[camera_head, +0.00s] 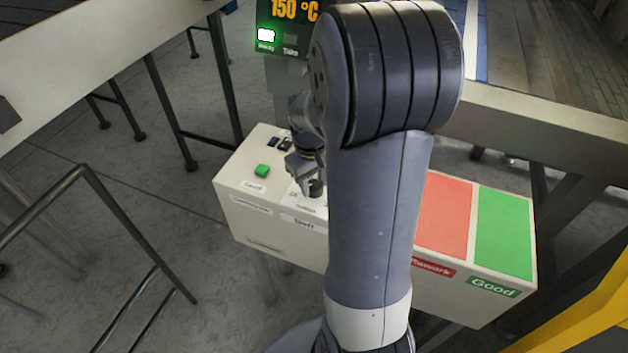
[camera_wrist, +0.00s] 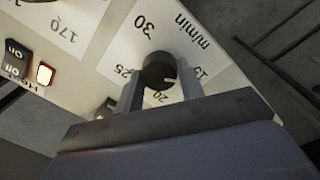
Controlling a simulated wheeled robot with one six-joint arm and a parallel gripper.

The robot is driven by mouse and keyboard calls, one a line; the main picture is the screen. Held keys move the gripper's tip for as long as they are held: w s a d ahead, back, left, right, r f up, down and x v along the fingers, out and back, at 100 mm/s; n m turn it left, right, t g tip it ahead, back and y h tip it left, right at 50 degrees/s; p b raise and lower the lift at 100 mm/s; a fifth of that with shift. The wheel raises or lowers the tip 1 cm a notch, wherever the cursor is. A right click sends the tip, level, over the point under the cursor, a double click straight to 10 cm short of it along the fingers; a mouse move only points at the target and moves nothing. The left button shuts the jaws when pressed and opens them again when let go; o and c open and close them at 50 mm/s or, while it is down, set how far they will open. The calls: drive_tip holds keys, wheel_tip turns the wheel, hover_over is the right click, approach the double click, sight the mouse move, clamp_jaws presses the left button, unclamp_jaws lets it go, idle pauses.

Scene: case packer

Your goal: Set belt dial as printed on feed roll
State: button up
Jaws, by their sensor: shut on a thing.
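The belt dial (camera_wrist: 159,70) is a round black knob on a white scale marked m/min in the wrist view. The figures 30, 25, 20 and 15 show around it, partly covered. Its white pointer line lies on the lower right of the knob, roughly between 20 and 15. My gripper (camera_wrist: 161,86) is shut on the knob, one finger on each side. In the head view my gripper (camera_head: 312,183) is down at the pale control box (camera_head: 262,222), and my arm hides the dial. I cannot make out a feed roll or its print.
The head view shows a green button (camera_head: 262,169), red Rework (camera_head: 445,214) and green Good (camera_head: 505,232) areas, and a 150 °C display (camera_head: 294,9).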

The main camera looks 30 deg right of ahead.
sight(312, 186)
drive_tip(key=o, duration=1)
drive_tip(key=r, duration=1)
drive_tip(key=shift+a+r, duration=0.3)
drive_tip(key=shift+r, duration=0.1)
drive_tip(key=f, duration=1.1)
drive_tip(key=shift+d, duration=0.35)
drive_tip(key=shift+r, duration=0.1)
